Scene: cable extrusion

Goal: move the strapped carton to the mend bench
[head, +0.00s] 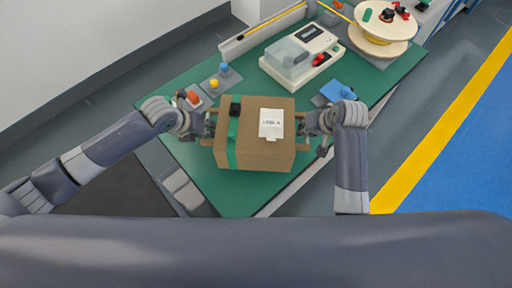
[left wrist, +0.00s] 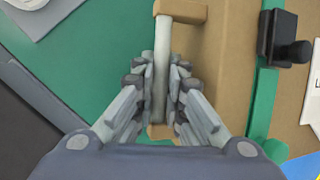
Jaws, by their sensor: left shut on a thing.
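The strapped carton (head: 252,158) is a brown box with a green strap (head: 233,130), a dark buckle and a white label (head: 271,124). In the head view it is between my two grippers, over the green bench top (head: 240,198); whether it touches the top I cannot tell. My left gripper (head: 210,125) is shut on the handle at the carton's left side. The left wrist view shows its fingers on both sides of that pale bar handle (left wrist: 161,70). My right gripper (head: 305,125) is at the carton's right-side handle; its fingers are too small to read.
A cream machine with a clear cover (head: 290,57) stands behind the carton. A cable reel (head: 380,30) is at the back right. A blue item (head: 337,90) lies right of the carton. Small pads with orange and blue-yellow parts (head: 214,84) lie behind left. The front of the bench top is bare.

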